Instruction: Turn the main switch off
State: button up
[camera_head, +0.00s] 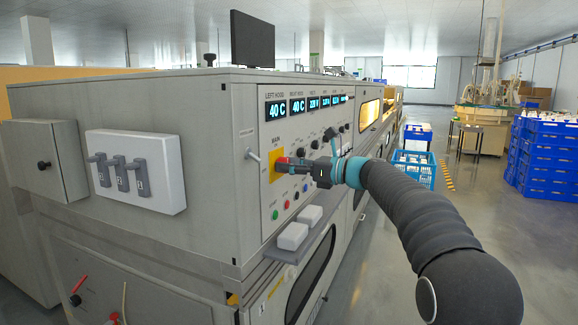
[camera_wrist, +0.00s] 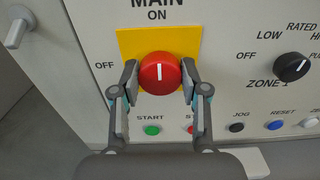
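The main switch is a round red knob (camera_wrist: 159,73) on a yellow plate (camera_wrist: 188,41) in the wrist view. Its white pointer line stands upright, towards the ON label above; the OFF label is at its left. My gripper (camera_wrist: 159,78) has one finger at each side of the knob, and both fingertips appear to touch its rim. In the head view my gripper (camera_head: 286,168) reaches the panel from the right at the yellow plate (camera_head: 273,154), and the knob is mostly covered there.
A black zone knob (camera_wrist: 291,67) sits right of the switch. Green (camera_wrist: 152,130) and red buttons lie below it. A metal handle (camera_wrist: 18,28) sticks out at the upper left. In the head view, lit displays (camera_head: 276,109) read 40 C and white blocks (camera_head: 292,236) sit on a ledge below.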

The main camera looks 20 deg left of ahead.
jog(key=shift+c, duration=1.1)
jog(key=n+b, duration=0.3)
jog(key=n, duration=0.6)
jog(key=n+b, duration=0.3)
jog(key=n, duration=0.5)
jog(key=shift+s+f+n+b, duration=0.2)
jog(key=shift+n+b, duration=0.1)
jog(key=shift+n, duration=0.1)
